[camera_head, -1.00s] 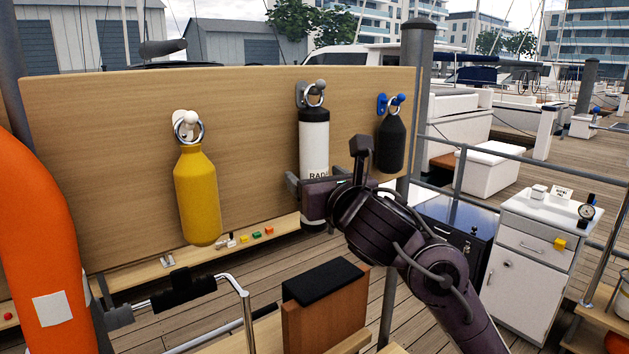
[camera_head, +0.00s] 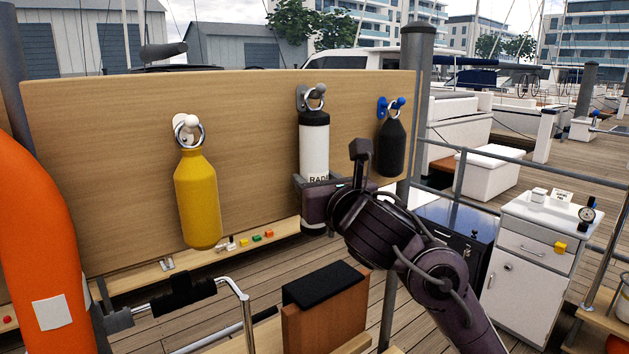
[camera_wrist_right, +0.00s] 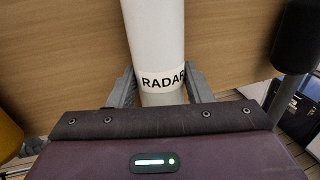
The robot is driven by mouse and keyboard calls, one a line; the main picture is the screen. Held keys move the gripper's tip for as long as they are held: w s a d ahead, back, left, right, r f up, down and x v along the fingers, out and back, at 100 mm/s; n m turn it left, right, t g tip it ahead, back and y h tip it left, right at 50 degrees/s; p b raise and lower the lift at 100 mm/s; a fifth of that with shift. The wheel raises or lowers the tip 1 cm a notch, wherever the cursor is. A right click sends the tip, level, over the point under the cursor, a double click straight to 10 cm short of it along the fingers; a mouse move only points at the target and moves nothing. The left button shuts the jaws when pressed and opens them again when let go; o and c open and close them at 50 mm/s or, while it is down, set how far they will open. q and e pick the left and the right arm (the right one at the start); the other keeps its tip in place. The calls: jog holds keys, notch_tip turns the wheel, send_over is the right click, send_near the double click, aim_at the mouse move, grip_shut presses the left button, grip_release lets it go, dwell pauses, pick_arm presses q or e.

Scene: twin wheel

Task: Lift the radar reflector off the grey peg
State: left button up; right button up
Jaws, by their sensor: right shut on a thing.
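The radar reflector (camera_head: 314,148) is a white cylinder with a black top and a "RADAR" label. It hangs upright by its ring on the grey peg (camera_head: 319,90) on the wooden board. My right gripper (camera_head: 318,183) is shut on its lower part. In the right wrist view the reflector (camera_wrist_right: 155,45) stands between the two grey fingers of the gripper (camera_wrist_right: 160,90), just around the label. The ring is still around the grey peg. My left gripper is not in view.
A yellow bottle (camera_head: 197,198) hangs on a white peg to the left. A black bottle (camera_head: 391,148) hangs on a blue peg close to the right. A ledge with small coloured blocks (camera_head: 256,238) runs below the board (camera_head: 110,150).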

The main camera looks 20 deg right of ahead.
jog(key=shift+r, duration=0.3)
jog(key=shift+w+r+p, duration=0.1)
jog(key=shift+r+p, duration=0.05)
jog(key=shift+p, duration=0.2)
jog(key=shift+r, duration=0.2)
dwell(0.3)
jog(key=shift+s+d+r+p, duration=0.1)
jog(key=shift+s+r+p, duration=0.25)
jog(key=shift+p, duration=0.25)
jog(key=shift+s, duration=0.15)
dwell(0.5)
